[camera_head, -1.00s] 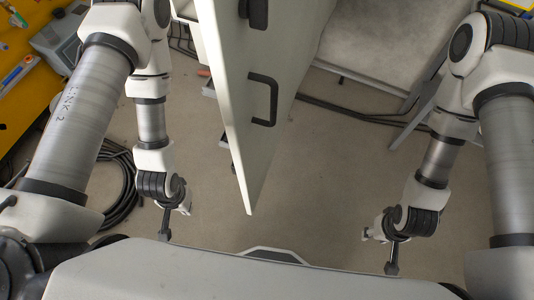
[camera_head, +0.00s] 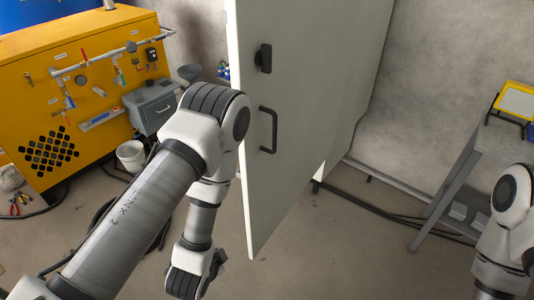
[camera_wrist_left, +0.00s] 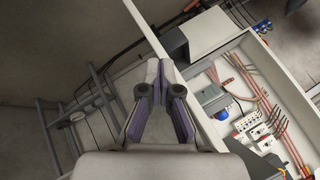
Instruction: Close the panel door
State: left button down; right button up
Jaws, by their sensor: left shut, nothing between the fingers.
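The panel door (camera_head: 290,110) is a tall white door that stands swung open, its near edge towards me. It has a black C-shaped handle (camera_head: 268,130) and a black latch (camera_head: 263,58) above. In the left wrist view the door shows as a thin pale strip (camera_wrist_left: 143,25) running behind the fingers. The open cabinet (camera_wrist_left: 265,60) lies to its right, with wires and breakers inside. My left gripper (camera_wrist_left: 160,68) is shut and empty, in front of the door's edge; contact cannot be told. My right gripper is out of view.
A yellow machine (camera_head: 60,100) with a grey box (camera_head: 153,108) and a white bucket (camera_head: 131,155) stands at the left. A grey table (camera_head: 470,165) stands at the right. Cables (camera_head: 385,205) cross the floor, which is otherwise clear below the door.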

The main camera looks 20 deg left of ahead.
pick_arm(q)
jog(key=w+d+r+m+t, duration=0.2)
jog(key=w+r+m+t, duration=0.25)
jog(key=r, duration=0.45)
jog(key=m+t+h, duration=0.1)
jog(key=m+t, duration=0.4)
jog(key=t, duration=0.1)
send_near(263, 148)
jog(key=r, duration=0.2)
jog(key=shift+g, duration=0.25)
jog(key=w+p, duration=0.1)
jog(key=w, duration=0.1)
jog(key=w+p, duration=0.1)
jog(key=w, duration=0.1)
jog(key=w+p, duration=0.1)
jog(key=w, duration=0.2)
jog(key=shift+d+r+p, duration=0.2)
jog(key=shift+d+p, duration=0.15)
jog(key=shift+w+f, duration=0.15)
jog(key=shift+w, duration=0.45)
jog(key=shift+a, duration=0.1)
